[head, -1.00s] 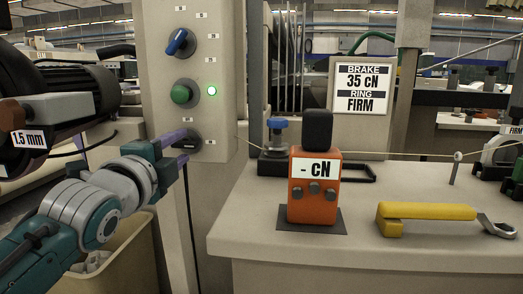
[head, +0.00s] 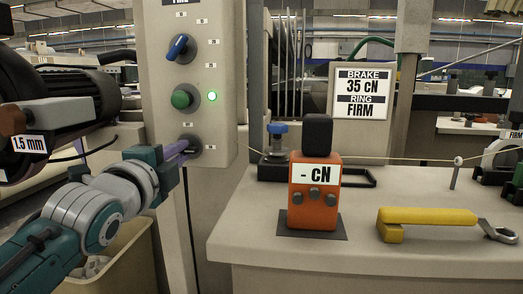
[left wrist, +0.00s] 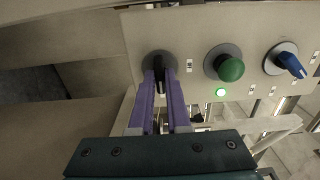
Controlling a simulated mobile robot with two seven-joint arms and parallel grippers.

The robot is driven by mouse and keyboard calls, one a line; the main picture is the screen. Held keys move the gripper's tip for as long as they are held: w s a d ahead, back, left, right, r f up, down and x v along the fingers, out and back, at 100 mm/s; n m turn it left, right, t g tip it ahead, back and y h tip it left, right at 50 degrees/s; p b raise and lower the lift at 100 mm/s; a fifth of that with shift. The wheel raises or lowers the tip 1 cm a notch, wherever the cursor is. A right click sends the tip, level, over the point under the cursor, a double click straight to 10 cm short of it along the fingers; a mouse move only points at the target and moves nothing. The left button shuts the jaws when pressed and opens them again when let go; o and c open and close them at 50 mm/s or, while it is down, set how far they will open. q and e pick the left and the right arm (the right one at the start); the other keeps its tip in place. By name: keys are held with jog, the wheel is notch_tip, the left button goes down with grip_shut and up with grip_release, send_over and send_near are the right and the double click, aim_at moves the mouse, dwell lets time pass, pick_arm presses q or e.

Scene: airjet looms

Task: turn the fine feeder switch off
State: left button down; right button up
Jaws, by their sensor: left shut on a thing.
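A beige control panel (head: 222,60) carries a blue rotary knob (head: 178,46), a green button (head: 184,97) with a lit green lamp (head: 212,96), and a black rotary switch (head: 194,145) at the bottom. My left gripper (head: 178,150) comes in from the left. Its purple fingers are shut on the black switch and partly hide it. In the left wrist view the two fingertips (left wrist: 159,80) lie on either side of the black switch's handle (left wrist: 159,70). The labels by the knobs are too small to read. My right gripper is not in view.
Right of the panel, a pale table (head: 350,262) holds an orange tension meter (head: 314,205) and a yellow-handled tool (head: 428,216). A sign (head: 361,92) stands behind. A dark motor-like unit (head: 75,95) is at the left, above a beige bin (head: 125,265).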

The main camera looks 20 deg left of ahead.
pick_arm(q)
jog(key=shift+n, duration=0.3)
jog(key=n+p, duration=0.6)
jog(key=n, duration=1.1)
dwell(0.3)
jog(key=shift+n, duration=0.4)
jog(key=c, duration=0.9)
grip_release()
